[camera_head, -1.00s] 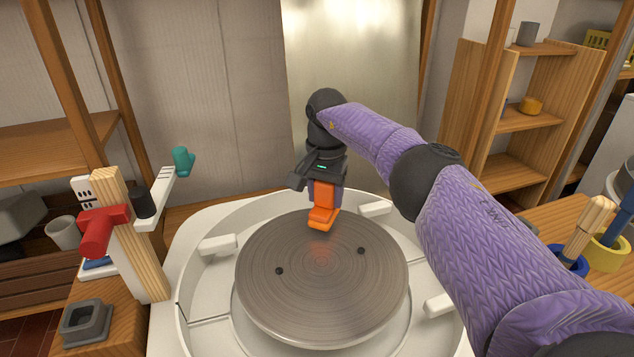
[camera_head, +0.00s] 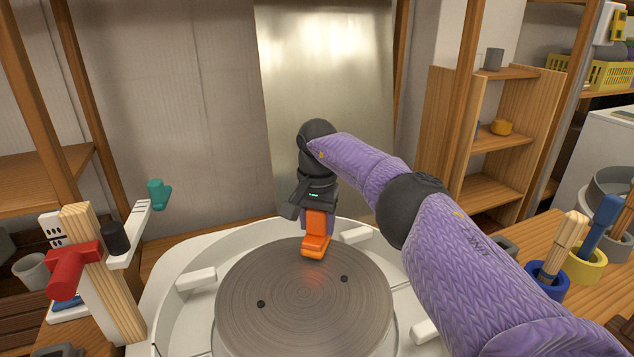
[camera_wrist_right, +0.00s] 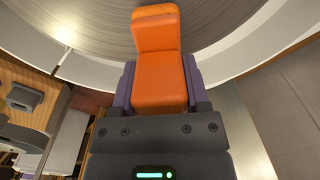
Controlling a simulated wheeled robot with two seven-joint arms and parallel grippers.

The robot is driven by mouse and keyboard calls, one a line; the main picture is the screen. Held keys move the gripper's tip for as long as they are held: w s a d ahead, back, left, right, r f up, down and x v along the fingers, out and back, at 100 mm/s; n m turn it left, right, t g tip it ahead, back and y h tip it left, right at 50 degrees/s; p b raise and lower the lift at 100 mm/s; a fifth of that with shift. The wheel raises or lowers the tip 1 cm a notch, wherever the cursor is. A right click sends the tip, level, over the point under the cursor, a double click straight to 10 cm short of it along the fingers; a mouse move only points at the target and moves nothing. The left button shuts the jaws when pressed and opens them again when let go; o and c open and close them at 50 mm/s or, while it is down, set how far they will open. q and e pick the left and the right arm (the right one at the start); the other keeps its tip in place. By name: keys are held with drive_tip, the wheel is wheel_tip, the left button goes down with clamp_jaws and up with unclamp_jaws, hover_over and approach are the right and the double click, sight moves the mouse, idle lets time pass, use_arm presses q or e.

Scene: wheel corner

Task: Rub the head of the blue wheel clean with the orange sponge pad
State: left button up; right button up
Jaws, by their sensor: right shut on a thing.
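The wheel head (camera_head: 285,315) is a round, grey-brown ridged disc with two dark holes, not blue in these views. It sits in a white splash basin (camera_head: 180,308). My right gripper (camera_head: 317,213) is shut on the orange sponge pad (camera_head: 315,246), which points down at the far edge of the disc. In the right wrist view the L-shaped pad (camera_wrist_right: 160,75) sits between the fingers, with its bent end over the disc (camera_wrist_right: 98,20). Whether the pad touches the disc is hard to tell. My left gripper is out of view.
At the left stands a wooden post (camera_head: 105,290) with a red part (camera_head: 72,268) and a teal-tipped arm (camera_head: 158,193). At the right, a wooden table (camera_head: 530,240) holds a blue pot (camera_head: 545,283) and a yellow pot (camera_head: 585,264) with tools. A panel stands behind the basin.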

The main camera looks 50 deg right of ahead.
drive_tip(key=shift+f, duration=0.45)
drive_tip(key=shift+s+d, duration=0.2)
drive_tip(key=shift+d, duration=0.15)
drive_tip(key=shift+r, duration=0.1)
drive_tip(key=shift+w+a, duration=0.4)
drive_tip(key=shift+a, duration=0.4)
drive_tip(key=shift+d+f, duration=0.1)
drive_tip(key=shift+f, duration=0.1)
drive_tip(key=shift+s+d+r+b, duration=0.1)
drive_tip(key=shift+s+d+b, duration=0.25)
drive_tip(key=shift+d, duration=0.4)
